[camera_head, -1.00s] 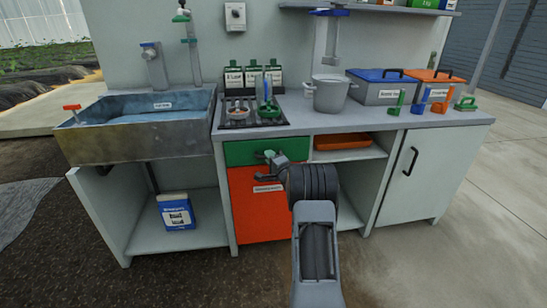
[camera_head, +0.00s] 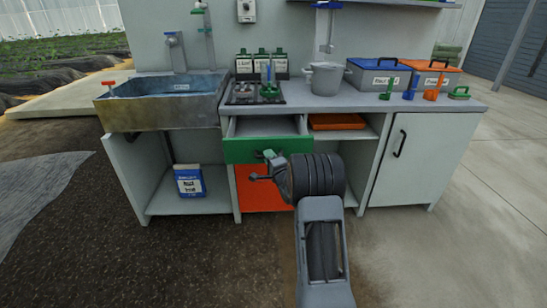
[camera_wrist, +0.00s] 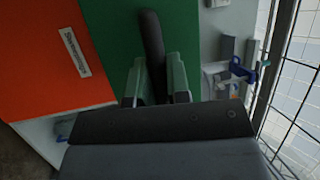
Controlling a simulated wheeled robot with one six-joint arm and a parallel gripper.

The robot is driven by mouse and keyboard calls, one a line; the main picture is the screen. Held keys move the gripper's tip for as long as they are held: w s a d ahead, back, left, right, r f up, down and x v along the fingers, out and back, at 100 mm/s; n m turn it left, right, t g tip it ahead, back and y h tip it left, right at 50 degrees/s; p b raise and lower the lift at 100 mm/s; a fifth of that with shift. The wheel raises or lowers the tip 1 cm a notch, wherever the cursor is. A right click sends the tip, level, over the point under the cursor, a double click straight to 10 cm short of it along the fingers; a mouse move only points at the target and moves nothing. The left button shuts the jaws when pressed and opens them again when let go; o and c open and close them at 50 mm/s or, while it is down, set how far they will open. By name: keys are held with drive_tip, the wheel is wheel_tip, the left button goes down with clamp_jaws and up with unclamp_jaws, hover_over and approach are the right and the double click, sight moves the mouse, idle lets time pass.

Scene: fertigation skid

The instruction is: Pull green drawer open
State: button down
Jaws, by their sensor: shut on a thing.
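The green drawer (camera_head: 243,150) stands pulled out from the bench, and its grey inside shows empty behind the green front. My gripper (camera_head: 266,156) is at the drawer front, shut on its handle. In the wrist view, the dark bar handle (camera_wrist: 152,45) runs between the two fingers of my gripper (camera_wrist: 155,85), against the green drawer front (camera_wrist: 115,35). In the head view my wrist and gripper hide the handle and part of the front's right side.
An orange door (camera_head: 262,192) is below the drawer. An orange tray (camera_head: 337,121) lies on the open shelf to the right. A sink (camera_head: 165,104) is at left, with a blue-white container (camera_head: 190,182) beneath. A grey pot (camera_head: 326,78) and lidded boxes stand on the counter.

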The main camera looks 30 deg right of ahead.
drive_tip(key=shift+s+a, duration=0.15)
drive_tip(key=shift+a, duration=0.1)
drive_tip(key=c, duration=1.3)
unclamp_jaws()
drive_tip(key=shift+o, duration=1)
drive_tip(key=shift+d, duration=0.15)
drive_tip(key=s+f+p, duration=0.2)
drive_tip(key=s, duration=1.1)
drive_tip(key=shift+s+a+f, duration=0.25)
drive_tip(key=shift+s+a, duration=0.05)
